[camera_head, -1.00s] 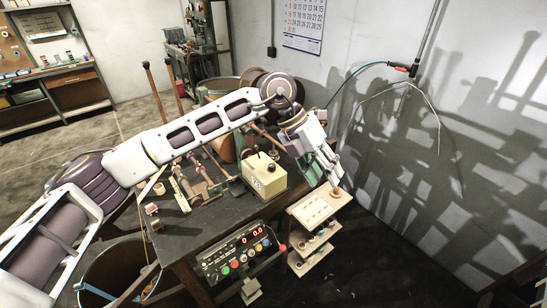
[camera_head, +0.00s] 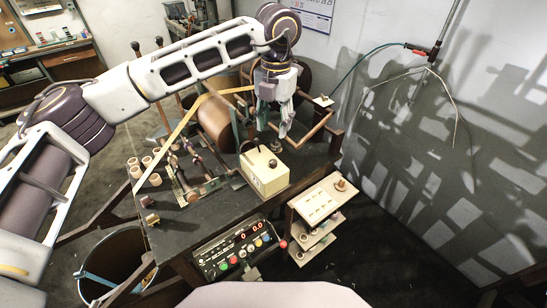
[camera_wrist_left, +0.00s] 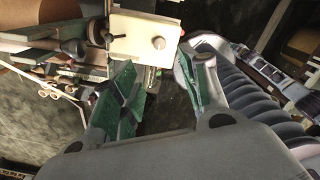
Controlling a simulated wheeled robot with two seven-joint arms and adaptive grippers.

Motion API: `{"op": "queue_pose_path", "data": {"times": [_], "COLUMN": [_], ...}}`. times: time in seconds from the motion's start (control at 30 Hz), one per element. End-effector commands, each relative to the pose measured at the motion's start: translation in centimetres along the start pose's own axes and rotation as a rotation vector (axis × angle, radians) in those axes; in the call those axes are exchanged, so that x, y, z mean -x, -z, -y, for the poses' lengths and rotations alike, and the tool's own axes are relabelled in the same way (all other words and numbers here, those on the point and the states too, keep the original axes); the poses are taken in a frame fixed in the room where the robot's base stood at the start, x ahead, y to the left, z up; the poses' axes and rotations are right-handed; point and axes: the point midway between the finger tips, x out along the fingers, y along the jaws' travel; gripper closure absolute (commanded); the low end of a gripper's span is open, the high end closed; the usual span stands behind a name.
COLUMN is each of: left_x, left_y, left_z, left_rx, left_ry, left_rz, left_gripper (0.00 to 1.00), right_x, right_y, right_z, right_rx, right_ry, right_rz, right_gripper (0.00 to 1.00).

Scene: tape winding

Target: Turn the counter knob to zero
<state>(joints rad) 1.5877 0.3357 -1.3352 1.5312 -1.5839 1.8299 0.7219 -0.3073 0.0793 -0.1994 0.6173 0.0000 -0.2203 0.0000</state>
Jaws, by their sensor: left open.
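The counter is a cream box (camera_head: 262,176) on the dark workbench, with a small knob (camera_head: 272,163) on it. In the left wrist view the cream box (camera_wrist_left: 130,36) is at the top, and a round pale knob (camera_wrist_left: 158,43) faces the camera. My left gripper (camera_head: 281,132) points down just behind the box, apart from it as far as I can see. In the left wrist view its green-padded fingers (camera_wrist_left: 165,88) are spread with nothing between them. The counter's reading cannot be made out. My right gripper is not in view.
A control panel (camera_head: 238,250) with coloured buttons and a red display hangs at the bench front. A small tiered stand (camera_head: 315,205) is right of the box. Rollers and a copper-coloured drum (camera_head: 215,120) lie left and behind. A bucket (camera_head: 112,262) stands lower left.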

Motion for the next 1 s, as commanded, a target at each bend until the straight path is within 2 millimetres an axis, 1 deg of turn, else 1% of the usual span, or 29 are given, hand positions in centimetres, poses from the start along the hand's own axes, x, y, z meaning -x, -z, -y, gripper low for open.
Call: {"op": "queue_pose_path", "data": {"times": [0.07,0.17,0.37,0.57,1.0], "left_x": [-0.1,-0.4,-1.8,-4.1,-9.9], "left_y": [0.0,0.0,0.0,0.0,0.1], "left_z": [0.0,0.0,0.0,0.0,0.1], "left_rx": [0.000,0.000,0.001,0.000,0.000], "left_ry": [0.001,0.001,0.001,0.002,0.003], "left_rz": [0.000,0.000,-0.002,-0.003,-0.003], "left_gripper": [0.56,0.56,0.56,0.56,0.56], "right_x": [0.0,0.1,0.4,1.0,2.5], "right_y": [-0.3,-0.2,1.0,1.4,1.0], "right_z": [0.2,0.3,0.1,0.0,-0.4], "right_rx": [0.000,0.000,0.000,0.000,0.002], "right_ry": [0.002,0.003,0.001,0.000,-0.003], "right_rz": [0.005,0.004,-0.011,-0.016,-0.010], "right_gripper": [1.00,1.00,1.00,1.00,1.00]}}
